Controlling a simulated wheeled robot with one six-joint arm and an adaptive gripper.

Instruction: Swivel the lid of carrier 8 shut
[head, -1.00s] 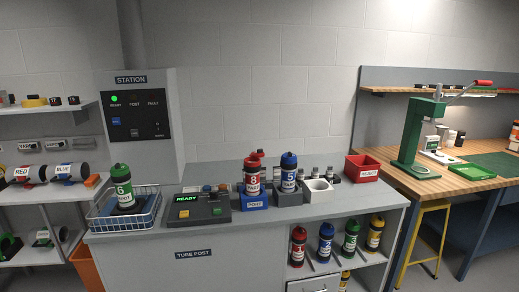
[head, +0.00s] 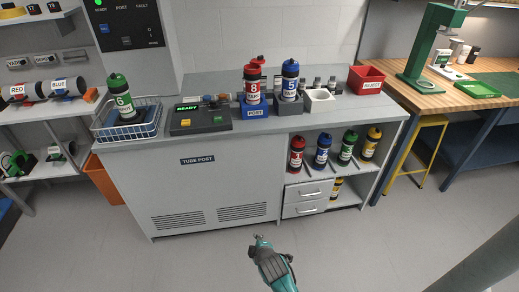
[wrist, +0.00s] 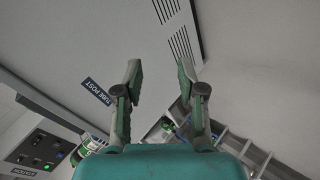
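My gripper (head: 259,238) is low in front of the cabinet, well below and apart from the carrier. In the wrist view my gripper (wrist: 160,78) has its two fingers spread with nothing between them. Carrier 8 is not clearly visible in the wrist view.
Blue carrier 5 (head: 290,80) stands close at the right of carrier 8. A control box (head: 200,118) and a wire basket (head: 128,128) with green carrier 6 (head: 121,97) are on the left. A red bin (head: 366,79) sits further right. The floor before the cabinet is clear.

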